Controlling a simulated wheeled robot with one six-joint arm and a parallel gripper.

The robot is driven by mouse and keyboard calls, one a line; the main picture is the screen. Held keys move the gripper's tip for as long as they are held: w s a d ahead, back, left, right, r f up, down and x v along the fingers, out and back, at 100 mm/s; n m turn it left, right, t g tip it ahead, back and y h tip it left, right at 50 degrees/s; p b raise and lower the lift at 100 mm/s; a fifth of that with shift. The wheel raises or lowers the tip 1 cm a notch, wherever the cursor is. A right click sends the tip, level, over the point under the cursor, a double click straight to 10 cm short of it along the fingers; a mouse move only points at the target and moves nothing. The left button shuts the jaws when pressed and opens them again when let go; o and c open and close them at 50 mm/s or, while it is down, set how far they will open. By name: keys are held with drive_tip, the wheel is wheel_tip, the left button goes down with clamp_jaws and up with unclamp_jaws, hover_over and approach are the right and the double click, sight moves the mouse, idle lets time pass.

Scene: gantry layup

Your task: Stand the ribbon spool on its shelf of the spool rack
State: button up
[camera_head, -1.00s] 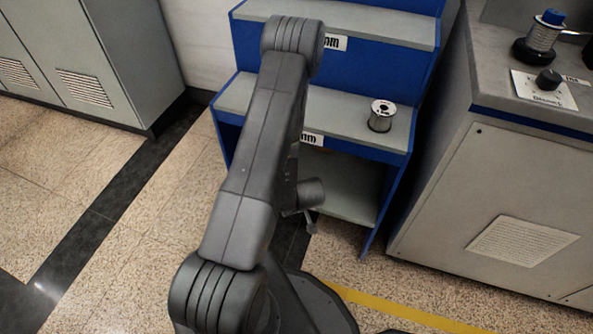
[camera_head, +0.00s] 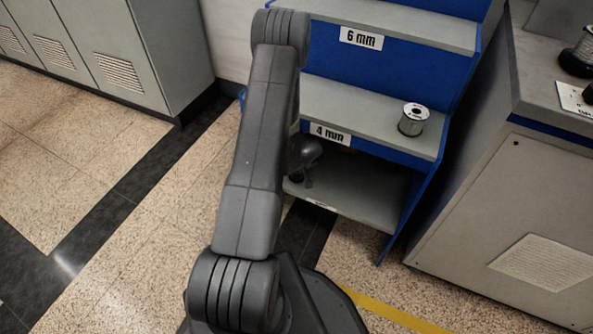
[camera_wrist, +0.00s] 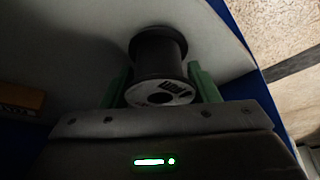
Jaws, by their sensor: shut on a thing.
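The ribbon spool (camera_wrist: 158,55) is dark, with a pale printed flange facing the wrist camera. My gripper (camera_wrist: 160,72) is shut on it, with one green finger on each side. The spool rack (camera_head: 400,195) is blue with grey shelves in steps. Its upper shelf (camera_head: 420,30) is labelled 6 mm and its middle shelf (camera_head: 365,112) 4 mm. My wrist is at the left of the opening over the lowest shelf (camera_head: 365,192), partly hidden by my arm. In the wrist view a grey surface lies behind the spool; whether they touch cannot be told.
Another spool (camera_head: 413,119), silvery with a white top, stands at the right of the middle shelf. A brown block (camera_wrist: 22,97) shows at the left of the wrist view. A grey cabinet (camera_head: 500,200) stands right of the rack, and grey lockers (camera_head: 130,50) stand left.

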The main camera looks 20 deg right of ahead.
drive_tip(key=shift+f, duration=0.3)
drive_tip(key=shift+f, duration=0.1)
drive_tip(key=o, duration=1)
drive_tip(key=p+v, duration=0.1)
drive_tip(key=v, duration=0.2)
drive_tip(key=shift+w+d, duration=0.1)
drive_tip(key=s, duration=0.8)
drive_tip(key=s+a, duration=0.1)
drive_tip(key=s, duration=0.3)
drive_tip(key=shift+s+p, duration=0.1)
drive_tip(key=shift+p, duration=0.2)
